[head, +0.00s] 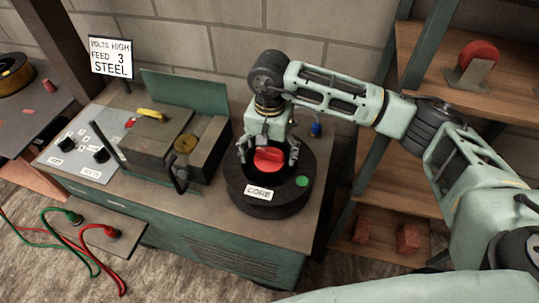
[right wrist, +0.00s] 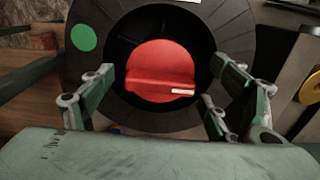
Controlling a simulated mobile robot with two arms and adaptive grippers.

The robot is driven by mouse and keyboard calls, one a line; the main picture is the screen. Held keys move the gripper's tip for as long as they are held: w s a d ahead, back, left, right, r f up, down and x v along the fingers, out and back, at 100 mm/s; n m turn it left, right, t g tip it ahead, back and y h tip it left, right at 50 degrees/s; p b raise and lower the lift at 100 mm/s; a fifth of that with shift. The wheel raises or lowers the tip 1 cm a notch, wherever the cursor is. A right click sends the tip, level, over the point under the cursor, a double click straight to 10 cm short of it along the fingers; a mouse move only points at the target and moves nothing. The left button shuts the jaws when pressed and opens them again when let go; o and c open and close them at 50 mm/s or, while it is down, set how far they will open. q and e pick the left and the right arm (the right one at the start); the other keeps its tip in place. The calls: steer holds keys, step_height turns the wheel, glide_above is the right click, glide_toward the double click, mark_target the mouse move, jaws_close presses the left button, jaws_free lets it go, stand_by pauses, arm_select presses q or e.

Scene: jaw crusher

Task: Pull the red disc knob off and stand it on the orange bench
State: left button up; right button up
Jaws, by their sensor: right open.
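The red disc knob (head: 268,160) has a raised bar across its face and sits in the middle of a black ring marked CORE (head: 262,205) on the green machine bench. It also shows in the right wrist view (right wrist: 160,72), with a small white mark on its bar. My right gripper (head: 268,158) is open above the ring, with its fingers on either side of the knob and apart from it. In the right wrist view the fingers (right wrist: 160,95) stand wide of the disc. A dark-topped table with orange legs (head: 42,184) stands at the far left. My left gripper is not in view.
A green machine (head: 165,150) with levers and a control panel (head: 90,148) stands left of the ring. Another red disc (head: 479,53) stands in a metal bracket on the right shelf. Red and green cables (head: 75,235) lie at lower left. A sign (head: 111,58) stands behind.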

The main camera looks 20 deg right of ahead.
mark_target(270, 151)
steer(key=shift+b, duration=0.4)
steer(key=shift+c, duration=0.5)
steer(key=c, duration=1.6)
steer(key=shift+a+r+p, duration=0.1)
steer(key=shift+r+p, duration=0.25)
steer(key=shift+r, duration=0.6)
steer(key=shift+r+p, duration=0.6)
steer(key=shift+r, duration=1.5)
